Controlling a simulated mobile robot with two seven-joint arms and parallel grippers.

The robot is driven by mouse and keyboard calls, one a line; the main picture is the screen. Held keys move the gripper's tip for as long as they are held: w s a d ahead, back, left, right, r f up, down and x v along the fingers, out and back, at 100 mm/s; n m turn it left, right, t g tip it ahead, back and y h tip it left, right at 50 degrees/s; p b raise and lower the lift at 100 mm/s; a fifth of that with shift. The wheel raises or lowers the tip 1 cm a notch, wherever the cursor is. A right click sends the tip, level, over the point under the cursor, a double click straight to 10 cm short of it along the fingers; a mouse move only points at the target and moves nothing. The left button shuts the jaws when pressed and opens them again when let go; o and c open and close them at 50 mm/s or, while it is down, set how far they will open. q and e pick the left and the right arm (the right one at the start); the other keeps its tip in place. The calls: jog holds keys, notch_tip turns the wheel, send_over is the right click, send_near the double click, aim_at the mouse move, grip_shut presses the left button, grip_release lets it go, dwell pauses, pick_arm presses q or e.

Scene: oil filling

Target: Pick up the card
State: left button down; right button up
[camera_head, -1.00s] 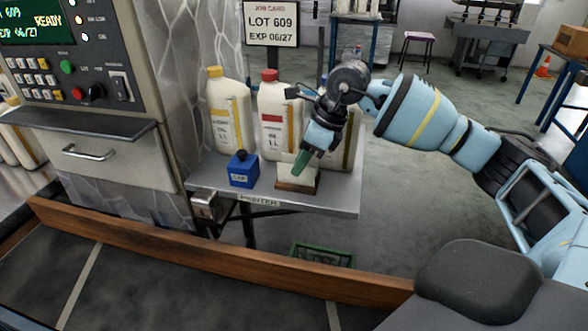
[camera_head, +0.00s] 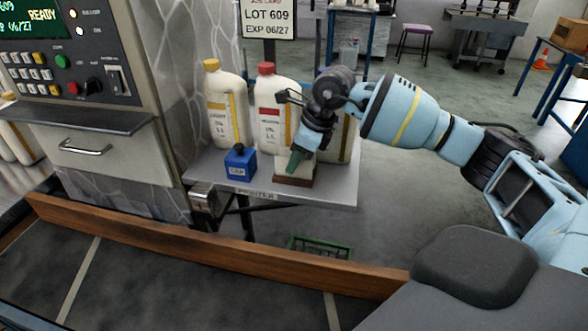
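A pale card or block (camera_head: 283,166) stands in a brown base (camera_head: 293,182) on the front right part of the grey shelf marked PRINTER (camera_head: 340,194). My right gripper (camera_head: 294,165), with green fingertips, points down at the pale piece and covers part of its face. Its fingers overlap in this view, so their opening and any contact are unclear. A job card sign (camera_head: 267,22) reading LOT 609, EXP 06/27 stands above the bottles. My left gripper is out of view.
A blue capped box (camera_head: 240,165) stands just left of the base. Behind are a yellow-capped bottle (camera_head: 222,115), a red-capped bottle (camera_head: 269,117) and another bottle partly behind my arm. The control cabinet (camera_head: 90,120) is at left. A wooden rail (camera_head: 200,245) crosses the front.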

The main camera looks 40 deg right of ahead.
jog(key=shift+x, duration=1.4)
jog(key=shift+w, duration=0.1)
jog(key=shift+c, duration=0.2)
grip_shut()
jog(key=shift+r, duration=0.2)
jog(key=shift+r, duration=0.65)
notch_tip(320, 180, up, 2)
jog(key=shift+a+r, duration=0.1)
jog(key=shift+a, duration=0.1)
jog(key=s+a, duration=0.2)
jog(key=a, duration=0.5)
jog(key=s+a+r+b, duration=0.1)
jog(key=s+a, duration=0.2)
jog(key=a, duration=0.4)
jog(key=shift+s+a, duration=0.15)
jog(key=shift+a, duration=0.2)
